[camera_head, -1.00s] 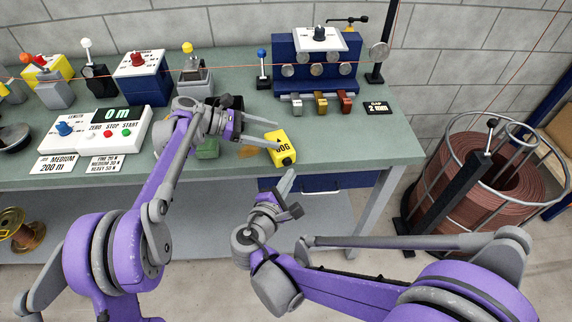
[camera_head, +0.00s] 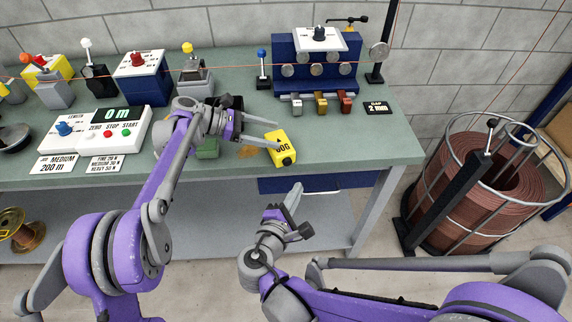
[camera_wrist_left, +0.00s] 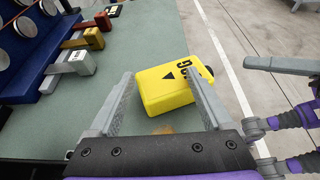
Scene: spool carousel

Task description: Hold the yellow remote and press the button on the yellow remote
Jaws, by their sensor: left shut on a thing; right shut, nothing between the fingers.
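The yellow remote (camera_head: 280,147) is at the front edge of the green bench, with a dark knob or button (camera_head: 287,160) at its near end. My left gripper (camera_head: 271,139) is shut on the yellow remote. In the left wrist view the remote (camera_wrist_left: 167,86) lies between the fingers, with dark lettering and a black triangle on its top face. The dark end part is mostly hidden there behind the right finger. My right gripper (camera_head: 296,193) is shut and empty, below and in front of the bench edge, apart from the remote.
The bench (camera_head: 390,150) holds a white control box (camera_head: 98,133) at left and a blue roller unit (camera_head: 316,65) at the back. A wire coil in a cage (camera_head: 500,190) stands right. The space before the bench is open.

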